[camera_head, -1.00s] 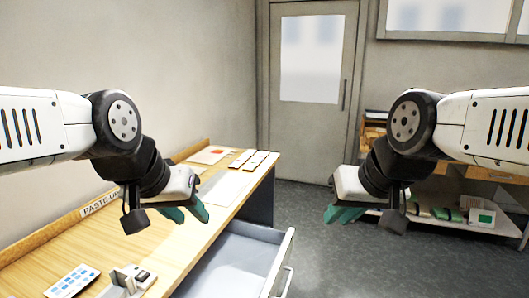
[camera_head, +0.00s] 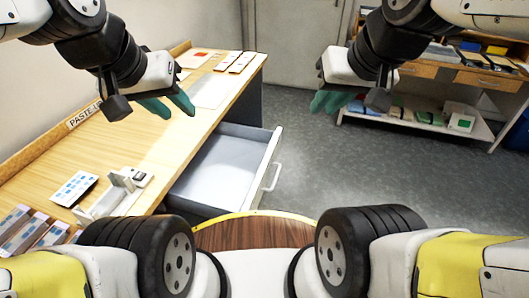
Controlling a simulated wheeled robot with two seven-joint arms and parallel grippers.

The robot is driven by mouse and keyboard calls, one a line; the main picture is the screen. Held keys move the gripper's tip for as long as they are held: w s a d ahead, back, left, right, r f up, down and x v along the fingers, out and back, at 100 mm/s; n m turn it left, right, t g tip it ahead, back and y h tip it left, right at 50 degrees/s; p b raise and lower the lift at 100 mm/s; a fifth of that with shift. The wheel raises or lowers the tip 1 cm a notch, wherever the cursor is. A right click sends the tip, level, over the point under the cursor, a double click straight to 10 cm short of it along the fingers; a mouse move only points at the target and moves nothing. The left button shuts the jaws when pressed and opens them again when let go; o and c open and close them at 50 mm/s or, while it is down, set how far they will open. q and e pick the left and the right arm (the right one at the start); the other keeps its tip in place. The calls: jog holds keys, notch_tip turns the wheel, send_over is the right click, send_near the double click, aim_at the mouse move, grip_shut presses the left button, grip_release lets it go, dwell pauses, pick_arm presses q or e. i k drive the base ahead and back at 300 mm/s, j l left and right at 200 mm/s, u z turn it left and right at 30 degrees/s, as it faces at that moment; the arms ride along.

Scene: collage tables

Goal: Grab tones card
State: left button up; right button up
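A white card with blue patches (camera_head: 75,187) lies flat on the near part of the wooden table (camera_head: 130,140) at left. Its print is too small to read, so I cannot tell whether it is the tones card. Several other cards (camera_head: 40,232) stand or lean at the table's near left corner. My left gripper (camera_head: 168,104) is above the table, beyond the blue-patched card, its teal fingers apart and empty. My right gripper (camera_head: 327,101) hangs over the floor to the right of the table, its teal fingers apart and empty.
An open drawer (camera_head: 215,168) juts from the table's right side. A pale holder (camera_head: 108,197) and a small device (camera_head: 140,178) stand beside the blue-patched card. Pale sheets lie farther back, including one (camera_head: 207,90). A shelf unit (camera_head: 430,118) stands at right. Floor between is clear.

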aim_at(71, 192)
jog(key=u, duration=1.75)
jog(key=i+j+u, duration=0.2)
jog(key=i, duration=0.3)
